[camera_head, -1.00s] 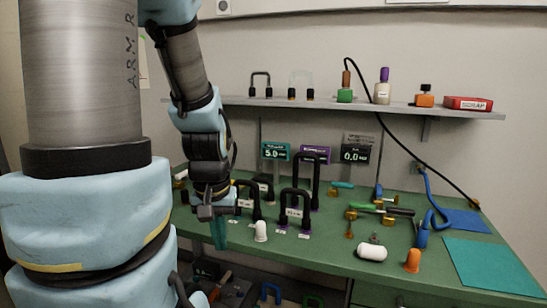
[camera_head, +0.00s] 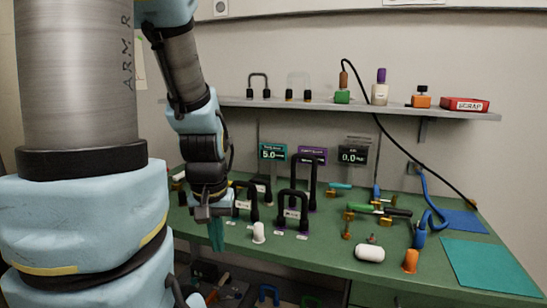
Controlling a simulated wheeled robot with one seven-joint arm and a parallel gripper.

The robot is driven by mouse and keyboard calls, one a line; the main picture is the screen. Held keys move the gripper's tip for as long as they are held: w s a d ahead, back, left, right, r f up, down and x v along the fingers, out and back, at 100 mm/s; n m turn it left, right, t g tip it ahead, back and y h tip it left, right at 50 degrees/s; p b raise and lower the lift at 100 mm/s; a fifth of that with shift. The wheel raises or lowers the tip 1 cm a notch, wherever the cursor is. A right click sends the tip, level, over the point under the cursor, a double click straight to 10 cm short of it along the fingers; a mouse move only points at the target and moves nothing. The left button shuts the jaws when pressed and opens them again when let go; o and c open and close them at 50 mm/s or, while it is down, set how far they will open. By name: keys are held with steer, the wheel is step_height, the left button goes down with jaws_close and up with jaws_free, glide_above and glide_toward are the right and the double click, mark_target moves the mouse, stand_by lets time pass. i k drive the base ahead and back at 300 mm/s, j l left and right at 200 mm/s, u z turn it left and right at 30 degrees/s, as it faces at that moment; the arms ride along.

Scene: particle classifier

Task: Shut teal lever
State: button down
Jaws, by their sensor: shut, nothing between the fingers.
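A small teal lever (camera_head: 341,186) lies at the back middle of the green bench, on a brass valve body (camera_head: 330,194). It points to the right in the picture. My gripper (camera_head: 216,236) hangs downward at the left part of the bench, its teal fingers together. It is shut, with nothing seen between the fingers. It is well to the left of the teal lever and nearer the front, apart from it. Black looped tubes stand between them.
Black U-shaped tubes (camera_head: 292,207) stand just right of my gripper. A white capped piece (camera_head: 258,232) stands close by. Other valves with green (camera_head: 360,207) and blue (camera_head: 376,191) levers are right of the teal one. A teal mat (camera_head: 492,266) lies clear at the right.

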mark_target(332, 185)
steer(key=l+u, duration=0.2)
steer(key=l, duration=0.35)
steer(key=k+l+u, duration=0.2)
steer(key=l, duration=0.3)
steer(key=l+u, duration=0.2)
steer(key=l, duration=0.35)
steer(key=i, duration=0.45)
